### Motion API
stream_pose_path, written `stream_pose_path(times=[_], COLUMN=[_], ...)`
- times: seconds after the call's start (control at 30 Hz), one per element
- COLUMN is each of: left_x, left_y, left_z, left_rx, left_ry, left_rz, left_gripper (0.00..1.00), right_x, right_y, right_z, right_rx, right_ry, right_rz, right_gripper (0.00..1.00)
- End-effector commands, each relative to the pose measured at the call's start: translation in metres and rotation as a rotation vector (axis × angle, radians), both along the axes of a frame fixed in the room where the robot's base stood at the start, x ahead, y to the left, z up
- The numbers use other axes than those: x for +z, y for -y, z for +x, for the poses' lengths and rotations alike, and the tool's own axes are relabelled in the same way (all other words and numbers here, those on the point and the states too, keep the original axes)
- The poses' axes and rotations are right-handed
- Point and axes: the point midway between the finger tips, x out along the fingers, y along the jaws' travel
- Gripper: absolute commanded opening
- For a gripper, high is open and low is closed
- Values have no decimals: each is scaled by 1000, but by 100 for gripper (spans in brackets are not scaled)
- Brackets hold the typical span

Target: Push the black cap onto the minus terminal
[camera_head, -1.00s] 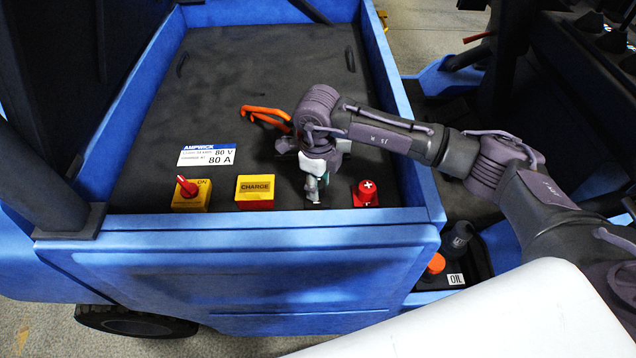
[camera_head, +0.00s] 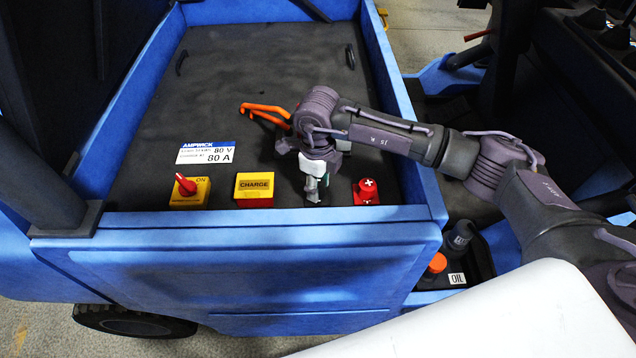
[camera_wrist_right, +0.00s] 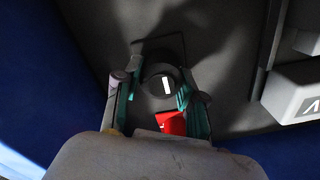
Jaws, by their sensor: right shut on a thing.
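The black cap (camera_wrist_right: 160,80) is round and dark with a white bar on top. It sits between the teal-padded fingers of my right gripper (camera_wrist_right: 160,103), which is shut on it. A dark block or base shows just behind the cap, but whether the cap is seated on the minus terminal cannot be told. In the head view my right gripper (camera_head: 314,190) points down at the front of the dark deck, between the yellow charge box and the red plus terminal cover (camera_head: 366,191). The cap and minus terminal are hidden there. My left gripper is out of view.
The yellow CHARGE box (camera_head: 254,189) and the red ON switch (camera_head: 187,187) stand to the left. An orange handle or cable (camera_head: 265,113) lies behind my gripper. A blue rim (camera_head: 240,221) borders the deck in front. The middle of the deck is clear.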

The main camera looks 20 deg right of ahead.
Motion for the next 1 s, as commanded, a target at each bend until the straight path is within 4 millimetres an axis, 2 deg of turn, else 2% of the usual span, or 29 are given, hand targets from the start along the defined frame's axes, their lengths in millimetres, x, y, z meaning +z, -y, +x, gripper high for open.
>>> stream_pose_path(times=[0.33, 0.37, 0.5, 0.83, 1.0], left_x=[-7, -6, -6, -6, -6], left_y=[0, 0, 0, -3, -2], left_z=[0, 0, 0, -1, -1], left_rx=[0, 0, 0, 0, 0], left_ry=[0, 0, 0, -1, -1], left_rz=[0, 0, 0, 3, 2], left_gripper=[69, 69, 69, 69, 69], right_x=[-8, -7, -7, -5, 14], right_y=[0, 0, 0, 0, 0], right_z=[0, 0, 0, 0, 1], right_rx=[0, 0, 0, 0, -1], right_ry=[0, 0, 0, 1, 4], right_rz=[0, 0, 0, 1, 1], right_gripper=[26, 45, 68, 69, 69])
